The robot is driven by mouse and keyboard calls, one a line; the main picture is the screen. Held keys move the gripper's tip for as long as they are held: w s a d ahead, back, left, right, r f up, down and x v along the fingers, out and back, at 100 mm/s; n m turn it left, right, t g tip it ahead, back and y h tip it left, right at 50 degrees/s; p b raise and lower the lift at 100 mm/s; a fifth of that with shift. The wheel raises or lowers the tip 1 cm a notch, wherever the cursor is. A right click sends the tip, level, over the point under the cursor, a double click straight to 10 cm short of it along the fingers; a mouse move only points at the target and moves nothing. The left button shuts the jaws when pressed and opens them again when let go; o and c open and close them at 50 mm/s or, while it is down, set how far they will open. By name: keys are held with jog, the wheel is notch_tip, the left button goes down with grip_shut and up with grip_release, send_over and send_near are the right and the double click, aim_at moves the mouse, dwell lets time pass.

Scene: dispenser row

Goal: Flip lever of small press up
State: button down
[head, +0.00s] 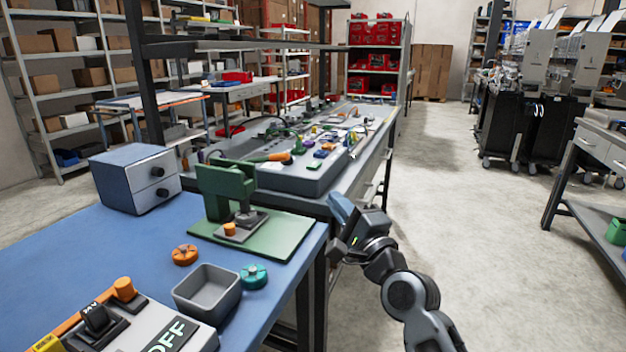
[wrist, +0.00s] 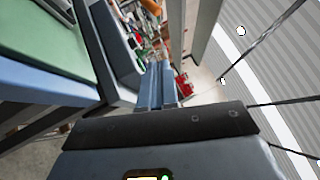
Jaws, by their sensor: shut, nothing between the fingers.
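The small press (head: 225,190) is a green C-shaped frame on a green base plate (head: 285,236), at the far right part of the blue table in the head view. Its lever (head: 270,157) appears as a dark rod with an orange grip, reaching right from near the press top, roughly level with a slight upward tilt. My gripper (head: 338,203) is right of the press, beyond the table edge, apart from the lever. In the wrist view its two blue fingers (wrist: 157,85) lie together with nothing between them.
A grey two-knob box (head: 133,178) stands left of the press. A grey bin (head: 207,292), orange knob (head: 185,254), teal knob (head: 254,276) and switch unit (head: 150,325) sit nearer. A cluttered grey bench (head: 310,180) lies behind. The right aisle floor (head: 470,200) is free.

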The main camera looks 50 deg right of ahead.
jog(key=a+p+x, duration=0.1)
jog(key=p+x, duration=0.1)
jog(key=x, duration=0.4)
jog(key=a+p+x, duration=0.1)
jog(key=p+x, duration=0.1)
jog(key=x, duration=0.4)
jog(key=shift+w+a+r, duration=0.25)
jog(key=shift+w+r, duration=0.05)
jog(key=shift+w, duration=0.3)
